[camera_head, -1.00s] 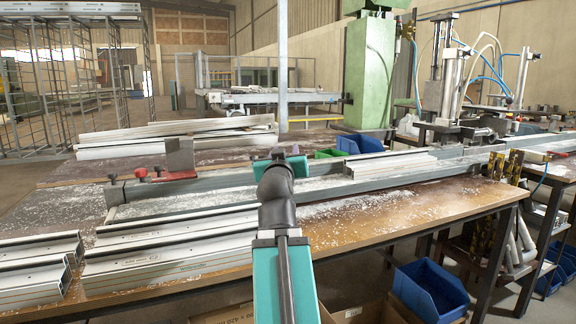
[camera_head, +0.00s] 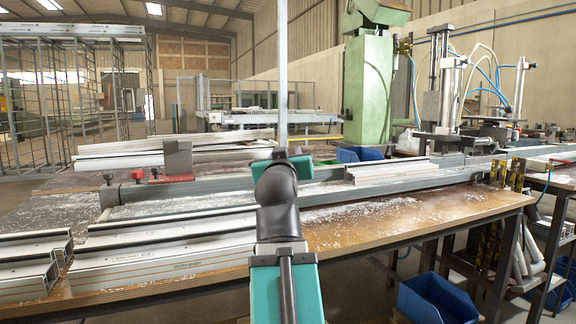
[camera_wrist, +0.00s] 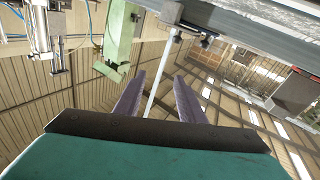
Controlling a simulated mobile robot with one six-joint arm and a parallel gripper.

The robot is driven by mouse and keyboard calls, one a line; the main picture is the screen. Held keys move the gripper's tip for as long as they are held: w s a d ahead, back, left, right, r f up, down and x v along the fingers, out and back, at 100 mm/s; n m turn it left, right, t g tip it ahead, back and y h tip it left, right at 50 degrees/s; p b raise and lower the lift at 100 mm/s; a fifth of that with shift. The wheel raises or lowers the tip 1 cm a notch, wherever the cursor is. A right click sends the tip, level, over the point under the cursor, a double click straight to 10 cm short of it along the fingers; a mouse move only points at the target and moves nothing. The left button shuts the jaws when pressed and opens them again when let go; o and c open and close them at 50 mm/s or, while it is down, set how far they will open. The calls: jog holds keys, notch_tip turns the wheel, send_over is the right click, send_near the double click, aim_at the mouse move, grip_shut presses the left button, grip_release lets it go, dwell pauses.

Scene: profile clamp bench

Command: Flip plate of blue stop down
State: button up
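A stop with an upright grey plate (camera_head: 178,158) and a red base stands on the long grey rail (camera_head: 225,186), left of my gripper. My gripper (camera_head: 283,166) shows from behind in the head view, over the rail at the middle of the bench. In the wrist view, its two fingers (camera_wrist: 160,92) are apart with nothing between them. The rail also crosses the top right of the tilted wrist view (camera_wrist: 262,28), with a grey plate (camera_wrist: 294,95) against it. My arm hides part of the rail.
Aluminium profiles (camera_head: 165,258) lie at the front left, and more (camera_head: 390,170) lie on the rail to the right. A green machine (camera_head: 368,90) and a pneumatic clamp (camera_head: 447,90) stand behind. A blue bin (camera_head: 437,298) is below the bench.

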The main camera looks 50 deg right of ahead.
jog(key=shift+s+a+r+b, duration=0.1)
jog(key=shift+s+a+b, duration=0.8)
jog(key=shift+a+b, duration=0.05)
jog(key=shift+s, duration=0.15)
